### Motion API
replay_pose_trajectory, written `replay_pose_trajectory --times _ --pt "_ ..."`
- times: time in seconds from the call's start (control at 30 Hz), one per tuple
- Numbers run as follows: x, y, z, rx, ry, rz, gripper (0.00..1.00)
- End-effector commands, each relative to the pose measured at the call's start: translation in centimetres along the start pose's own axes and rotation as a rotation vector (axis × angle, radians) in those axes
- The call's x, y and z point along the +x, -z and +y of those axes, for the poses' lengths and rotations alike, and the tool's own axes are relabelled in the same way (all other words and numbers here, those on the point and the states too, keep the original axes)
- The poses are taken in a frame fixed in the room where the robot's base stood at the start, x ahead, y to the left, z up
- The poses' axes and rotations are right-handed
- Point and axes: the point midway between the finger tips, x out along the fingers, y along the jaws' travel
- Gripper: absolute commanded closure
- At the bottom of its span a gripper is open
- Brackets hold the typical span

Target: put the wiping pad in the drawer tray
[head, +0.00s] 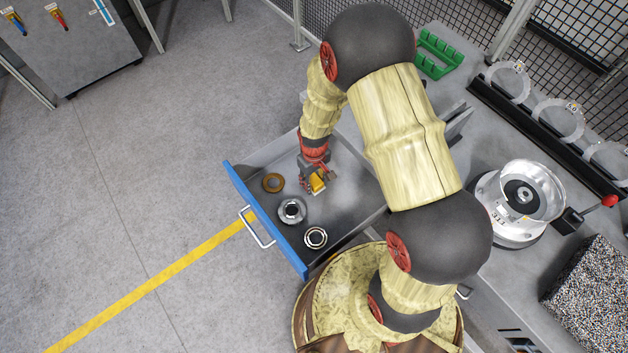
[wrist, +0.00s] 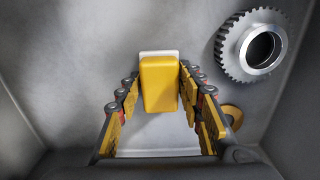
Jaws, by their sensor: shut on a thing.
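The wiping pad (head: 317,184) is a yellow block with a white layer along one edge. It also shows upright in the middle of the wrist view (wrist: 159,84). My gripper (head: 319,181) is shut on the pad, with a finger on each side of it in the wrist view (wrist: 160,92). The drawer tray (head: 265,221) is grey with a blue front and a handle, and is pulled open. My gripper and the pad are inside the outline of the tray, over its floor. I cannot tell whether the pad touches the floor.
The toothed ring is close to the pad's right in the wrist view (wrist: 250,46). A bench (head: 460,130) stands behind my arm.

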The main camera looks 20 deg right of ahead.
Motion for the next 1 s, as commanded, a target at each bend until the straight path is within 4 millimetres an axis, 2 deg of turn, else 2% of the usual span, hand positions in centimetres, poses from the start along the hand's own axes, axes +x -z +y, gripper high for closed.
replay_pose_trajectory --times 0.07,0.1,0.4,0.77,0.87,1.0 --pt "0.3 0.0 0.0 0.000 0.000 -0.001 0.86" --pt "0.4 0.0 0.0 0.000 0.000 -0.001 0.62" --pt "0.3 0.0 0.0 0.000 0.000 -0.001 0.45" --pt "-0.1 0.0 0.0 0.000 0.000 0.000 0.45" --pt "-1.2 0.1 0.0 0.000 -0.001 0.003 0.45" --pt "-3.8 0.1 0.0 0.000 -0.001 0.004 0.45"
